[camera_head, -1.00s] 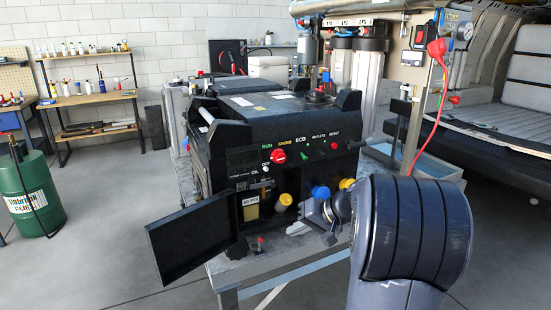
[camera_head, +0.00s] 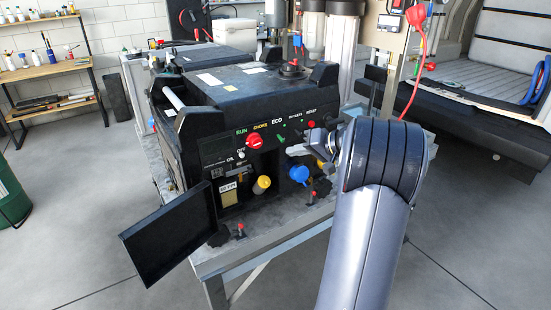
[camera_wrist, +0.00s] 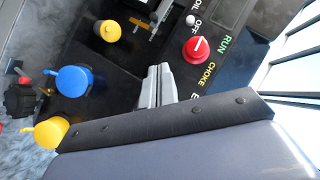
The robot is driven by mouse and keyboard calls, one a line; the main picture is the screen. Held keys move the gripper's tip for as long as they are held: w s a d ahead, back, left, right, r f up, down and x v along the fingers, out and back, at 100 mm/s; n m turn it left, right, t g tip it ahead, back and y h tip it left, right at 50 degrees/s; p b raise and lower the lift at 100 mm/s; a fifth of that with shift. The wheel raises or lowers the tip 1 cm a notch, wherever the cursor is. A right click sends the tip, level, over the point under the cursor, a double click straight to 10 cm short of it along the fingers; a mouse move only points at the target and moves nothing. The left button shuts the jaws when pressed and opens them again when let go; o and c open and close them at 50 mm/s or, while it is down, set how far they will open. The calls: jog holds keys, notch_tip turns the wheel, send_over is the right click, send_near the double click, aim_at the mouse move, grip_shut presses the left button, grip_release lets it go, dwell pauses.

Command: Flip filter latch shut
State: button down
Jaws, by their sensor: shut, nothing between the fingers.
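A black generator (camera_head: 240,85) stands on a grey bench with its dark flap (camera_head: 170,232) swung open at lower left. Inside the opening is a filter block labelled "20 PPI" (camera_head: 228,193). A small metal clip, possibly the filter latch, sits above it (camera_head: 243,173) and shows at the top of the wrist view (camera_wrist: 157,14); its position is unclear. My gripper (camera_head: 293,150) is shut and empty, in front of the panel above the blue cap (camera_head: 299,174). In the wrist view its fingers (camera_wrist: 158,72) are together between the blue cap and the red choke knob (camera_wrist: 196,48).
Yellow caps (camera_head: 262,185) (camera_wrist: 49,133) and red-tipped levers (camera_head: 240,228) stick out near the lower front. Tall filter canisters (camera_head: 342,45) stand behind. The floor in front of the bench is clear.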

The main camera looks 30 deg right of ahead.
jog(key=p, duration=0.3)
send_near(250, 168)
jog(key=w, duration=0.4)
jog(key=a+f, duration=0.2)
jog(key=shift+w+a+f+p, duration=0.15)
jog(key=shift+w+f+p, duration=0.1)
jog(key=shift+w+p, duration=0.15)
jog(key=shift+s, duration=0.1)
jog(key=shift+f, duration=0.15)
jog(key=shift+f+b, duration=0.15)
jog(key=shift+b, duration=0.65)
